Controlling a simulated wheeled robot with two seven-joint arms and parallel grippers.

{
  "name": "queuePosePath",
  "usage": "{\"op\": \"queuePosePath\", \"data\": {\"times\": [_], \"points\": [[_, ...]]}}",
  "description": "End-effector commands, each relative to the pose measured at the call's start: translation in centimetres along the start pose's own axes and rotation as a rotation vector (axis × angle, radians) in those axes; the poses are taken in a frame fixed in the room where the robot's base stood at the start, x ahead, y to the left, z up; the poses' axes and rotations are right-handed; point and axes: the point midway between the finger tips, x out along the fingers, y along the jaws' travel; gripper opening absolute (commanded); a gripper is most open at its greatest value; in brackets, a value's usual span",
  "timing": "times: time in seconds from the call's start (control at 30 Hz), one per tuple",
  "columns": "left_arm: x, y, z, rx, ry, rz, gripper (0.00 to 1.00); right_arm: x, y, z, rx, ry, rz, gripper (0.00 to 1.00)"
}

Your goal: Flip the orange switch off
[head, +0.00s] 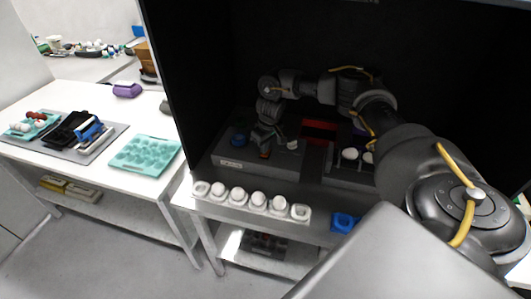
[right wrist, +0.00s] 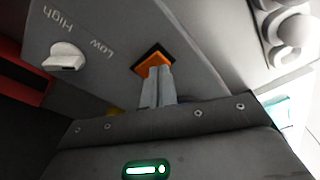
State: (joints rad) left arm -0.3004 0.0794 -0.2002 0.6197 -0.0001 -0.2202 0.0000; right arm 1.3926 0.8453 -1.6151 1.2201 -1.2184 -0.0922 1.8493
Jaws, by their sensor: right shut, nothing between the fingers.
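The orange switch (right wrist: 153,61) sits in a black frame on the grey panel of a device. In the right wrist view the shut fingertips of my right gripper (right wrist: 160,72) are right at the switch and cover its lower part; I cannot tell whether they press it. In the head view the switch (head: 265,154) is a small orange spot beside my right gripper (head: 268,146), which reaches down onto the device (head: 235,163). Nothing is between the fingers. Which way the switch is tilted is not clear. My left gripper is not in view.
A white knob (right wrist: 65,57) marked High and Low is beside the switch. An egg tray (head: 250,207) with several white eggs stands in front of the device. A dark enclosure surrounds the device. A teal tray (head: 147,155) lies on the white table at left.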

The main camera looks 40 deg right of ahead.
Motion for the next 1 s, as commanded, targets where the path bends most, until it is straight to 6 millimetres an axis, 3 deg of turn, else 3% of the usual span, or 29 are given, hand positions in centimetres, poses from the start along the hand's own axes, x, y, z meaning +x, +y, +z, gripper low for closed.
{"op": "queuePosePath", "data": {"times": [0.8, 1.0], "points": [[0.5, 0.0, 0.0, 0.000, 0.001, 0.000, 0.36, 1.2, 0.0, 0.2, 0.001, -0.001, 0.000, 0.00], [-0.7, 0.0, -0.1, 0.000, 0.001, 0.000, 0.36, 0.1, 0.0, 0.0, 0.001, -0.001, 0.000, 0.00]]}}
